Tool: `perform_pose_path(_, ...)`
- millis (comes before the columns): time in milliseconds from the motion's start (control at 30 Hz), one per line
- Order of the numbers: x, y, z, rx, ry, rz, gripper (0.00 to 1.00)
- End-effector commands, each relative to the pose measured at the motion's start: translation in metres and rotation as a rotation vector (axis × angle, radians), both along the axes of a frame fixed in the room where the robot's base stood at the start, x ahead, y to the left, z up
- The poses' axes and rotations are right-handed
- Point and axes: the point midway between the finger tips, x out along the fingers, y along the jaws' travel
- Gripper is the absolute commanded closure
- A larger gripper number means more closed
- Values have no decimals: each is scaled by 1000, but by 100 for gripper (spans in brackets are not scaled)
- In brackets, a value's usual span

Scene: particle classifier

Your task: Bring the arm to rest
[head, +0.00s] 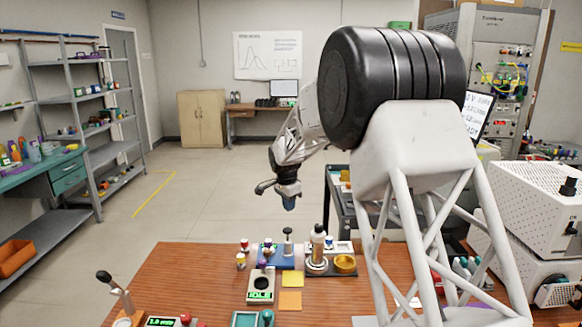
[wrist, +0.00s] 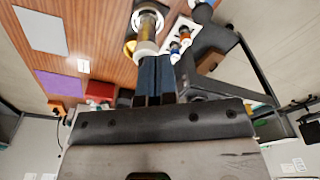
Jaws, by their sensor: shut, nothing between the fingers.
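My gripper (head: 289,203) hangs in the air over the far side of the wooden table, fingers pointing down, above the small bottles and stands. In the wrist view its two dark blue fingers (wrist: 153,78) are pressed together with nothing between them. My arm is bent out from the white column at the right of the head view. The wooden table (head: 190,275) lies below the gripper, and the fingers appear clear of everything on it.
A tall bottle on a stand (head: 317,243), a brass dish (head: 345,264) and a device reading IDLE (head: 261,286) stand on the table. A joystick (head: 115,289) is at front left. A dark cart (head: 343,205) stands behind. Open floor (head: 200,190) lies beyond the table.

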Motion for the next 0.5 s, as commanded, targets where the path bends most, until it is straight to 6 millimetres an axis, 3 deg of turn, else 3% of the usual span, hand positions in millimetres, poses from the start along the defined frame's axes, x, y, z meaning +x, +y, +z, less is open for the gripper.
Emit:
perform_pose_path(100,-25,-17,23,2,-6,43,100)
perform_pose_path(500,-113,-63,82,5,-20,196,100)
